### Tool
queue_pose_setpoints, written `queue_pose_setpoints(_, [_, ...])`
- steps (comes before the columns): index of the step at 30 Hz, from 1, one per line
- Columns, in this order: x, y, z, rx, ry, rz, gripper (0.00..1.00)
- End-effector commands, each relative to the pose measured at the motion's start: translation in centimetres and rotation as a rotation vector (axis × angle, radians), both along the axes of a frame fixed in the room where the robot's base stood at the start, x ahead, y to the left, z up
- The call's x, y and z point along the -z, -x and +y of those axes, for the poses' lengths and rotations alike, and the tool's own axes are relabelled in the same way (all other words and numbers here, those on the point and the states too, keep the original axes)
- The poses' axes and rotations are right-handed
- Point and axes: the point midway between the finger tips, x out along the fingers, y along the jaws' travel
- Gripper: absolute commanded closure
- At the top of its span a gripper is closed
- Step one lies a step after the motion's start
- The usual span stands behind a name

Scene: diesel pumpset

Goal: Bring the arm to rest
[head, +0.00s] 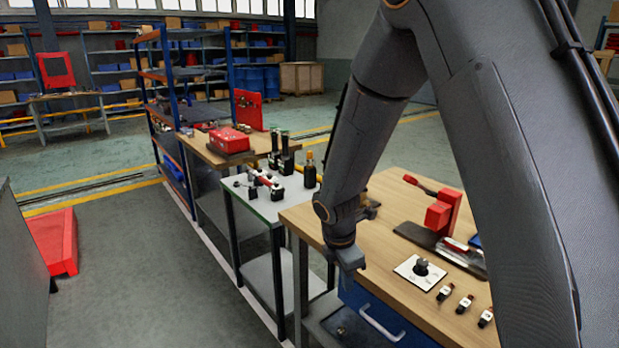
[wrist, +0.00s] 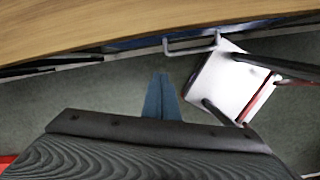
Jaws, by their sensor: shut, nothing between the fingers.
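My arm reaches down from the upper right of the head view. Its end, my gripper (head: 350,264), hangs at the front edge of the wooden workbench (head: 385,212), just above the blue drawer unit (head: 372,318). In the wrist view my gripper (wrist: 161,97) shows as two blue-grey fingers close together, shut and empty, over the grey floor. The bench edge (wrist: 120,30) runs across the top of that view, and a drawer handle (wrist: 190,46) shows below it.
On the bench are a red device (head: 440,213), a white plate with a black knob (head: 421,268) and several small parts. A grey side table (head: 270,207) stands to the left. A red ramp-like object (head: 55,242) lies on the floor. The aisle floor (head: 130,270) is clear.

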Motion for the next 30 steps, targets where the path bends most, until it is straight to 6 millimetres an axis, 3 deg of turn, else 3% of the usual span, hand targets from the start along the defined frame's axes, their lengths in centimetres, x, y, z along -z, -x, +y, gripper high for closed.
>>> queue_pose_setpoints(6, [-5.0,6.4,-4.8,0.735,-0.153,-0.081,1.00])
queue_pose_setpoints(12, [-7.8,12.7,-7.6,1.397,-0.278,-0.133,1.00])
queue_pose_setpoints(15, [-8.5,15.0,-8.3,1.639,-0.320,-0.147,1.00])
queue_pose_setpoints(21, [-8.9,17.2,-8.7,1.878,-0.358,-0.156,1.00])
queue_pose_setpoints(30, [-8.9,17.3,-8.7,1.895,-0.360,-0.156,1.00])
